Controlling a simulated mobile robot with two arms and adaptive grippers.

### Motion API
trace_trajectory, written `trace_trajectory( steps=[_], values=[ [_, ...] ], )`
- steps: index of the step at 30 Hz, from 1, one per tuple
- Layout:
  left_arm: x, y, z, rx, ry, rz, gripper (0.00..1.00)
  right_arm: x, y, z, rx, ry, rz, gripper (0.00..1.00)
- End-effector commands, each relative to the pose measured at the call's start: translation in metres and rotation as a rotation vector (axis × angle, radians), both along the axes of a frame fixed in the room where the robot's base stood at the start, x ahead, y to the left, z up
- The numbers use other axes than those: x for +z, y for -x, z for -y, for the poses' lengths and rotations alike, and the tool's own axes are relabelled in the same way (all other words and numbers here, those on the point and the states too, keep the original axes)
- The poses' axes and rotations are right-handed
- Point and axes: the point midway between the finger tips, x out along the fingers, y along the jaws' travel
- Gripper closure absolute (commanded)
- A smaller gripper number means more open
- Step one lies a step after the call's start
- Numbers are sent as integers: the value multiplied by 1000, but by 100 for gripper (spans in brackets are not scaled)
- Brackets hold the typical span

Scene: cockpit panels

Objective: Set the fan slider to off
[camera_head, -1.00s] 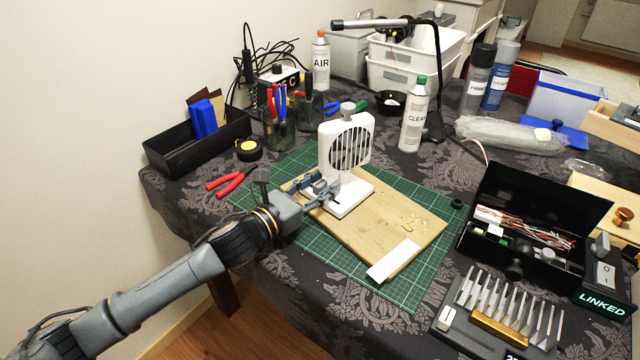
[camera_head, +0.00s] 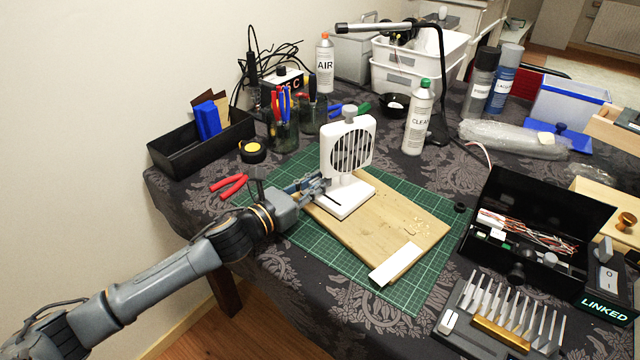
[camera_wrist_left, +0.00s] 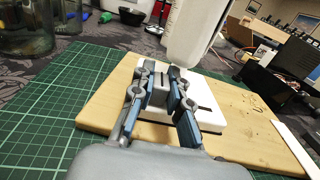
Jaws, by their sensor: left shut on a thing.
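The white desk fan (camera_head: 349,145) stands upright on its flat white base (camera_head: 345,210) on a wooden board. Its round grille faces the front right. A dark slider slot (camera_head: 334,199) shows in the base beside my fingers. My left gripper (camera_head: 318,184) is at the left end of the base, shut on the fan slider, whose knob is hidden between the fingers. In the left wrist view, the fingers (camera_wrist_left: 164,86) reach down over the fan base (camera_wrist_left: 208,119), with the fan body (camera_wrist_left: 194,38) just beyond. My right gripper is not in view.
The wooden board (camera_head: 395,225) lies on a green cutting mat (camera_head: 300,236). Red pliers (camera_head: 230,184) lie left of the gripper. A black open box (camera_head: 525,255) and a grey slider panel (camera_head: 462,325) stand at right. The board's right part has free room.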

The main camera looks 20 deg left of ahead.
Motion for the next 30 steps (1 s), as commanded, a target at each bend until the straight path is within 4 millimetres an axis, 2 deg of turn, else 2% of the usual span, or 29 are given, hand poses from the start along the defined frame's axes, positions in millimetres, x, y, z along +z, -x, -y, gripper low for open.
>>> trace_trajectory(
  steps=[3,4,7,19,23,30],
  values=[
    [1,0,0,0,0,1,100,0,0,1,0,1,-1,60],
    [1,0,0,0,0,1,80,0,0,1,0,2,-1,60],
    [1,0,0,0,0,1,60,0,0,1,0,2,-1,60],
    [-1,5,-2,0,0,-1,60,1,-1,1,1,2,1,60],
    [-2,19,-9,0,0,-3,60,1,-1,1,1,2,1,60],
    [-2,56,-28,-1,-2,-4,60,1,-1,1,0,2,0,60]
  ],
)
